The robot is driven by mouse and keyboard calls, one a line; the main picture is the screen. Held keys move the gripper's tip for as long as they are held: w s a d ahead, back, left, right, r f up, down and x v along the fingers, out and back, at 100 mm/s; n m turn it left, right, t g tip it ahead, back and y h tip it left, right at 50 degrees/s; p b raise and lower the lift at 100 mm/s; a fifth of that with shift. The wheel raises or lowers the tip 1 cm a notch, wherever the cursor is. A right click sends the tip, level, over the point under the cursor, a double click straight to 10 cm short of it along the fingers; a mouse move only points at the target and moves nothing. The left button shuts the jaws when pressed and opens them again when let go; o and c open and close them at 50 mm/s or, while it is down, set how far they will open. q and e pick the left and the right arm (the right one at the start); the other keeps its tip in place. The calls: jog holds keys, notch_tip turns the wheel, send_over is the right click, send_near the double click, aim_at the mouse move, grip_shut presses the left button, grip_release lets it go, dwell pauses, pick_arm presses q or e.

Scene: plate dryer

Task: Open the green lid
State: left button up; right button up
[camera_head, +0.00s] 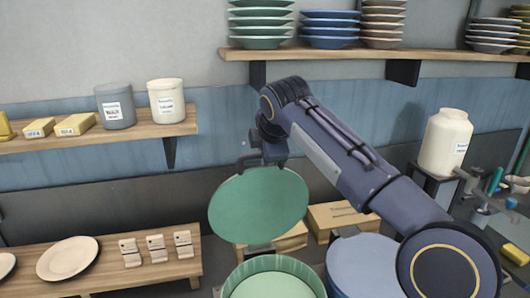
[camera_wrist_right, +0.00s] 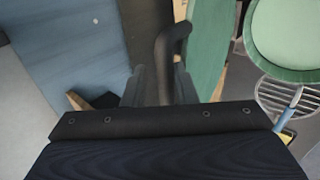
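The green lid (camera_head: 258,206) is a round disc, raised and steeply tilted above the green container (camera_head: 272,284) in the head view. My right gripper (camera_head: 262,158) is at the lid's upper edge. In the right wrist view, the gripper fingers (camera_wrist_right: 160,88) close around a dark curved handle (camera_wrist_right: 172,42) beside the green lid (camera_wrist_right: 211,45), seen nearly edge-on. The container's open round top shows at the right of the wrist view (camera_wrist_right: 290,35). The fingertips are partly hidden in the head view. My left gripper is in neither view.
A blue round-topped container (camera_head: 362,262) stands right of the green one, close to my right arm. Cardboard boxes (camera_head: 338,217) lie behind. A shelf of stacked plates (camera_head: 330,55) is above, and a low wooden shelf (camera_head: 150,265) with a plate is at left.

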jog(key=v, duration=0.7)
jog(key=shift+r, duration=0.3)
jog(key=shift+s, duration=0.2)
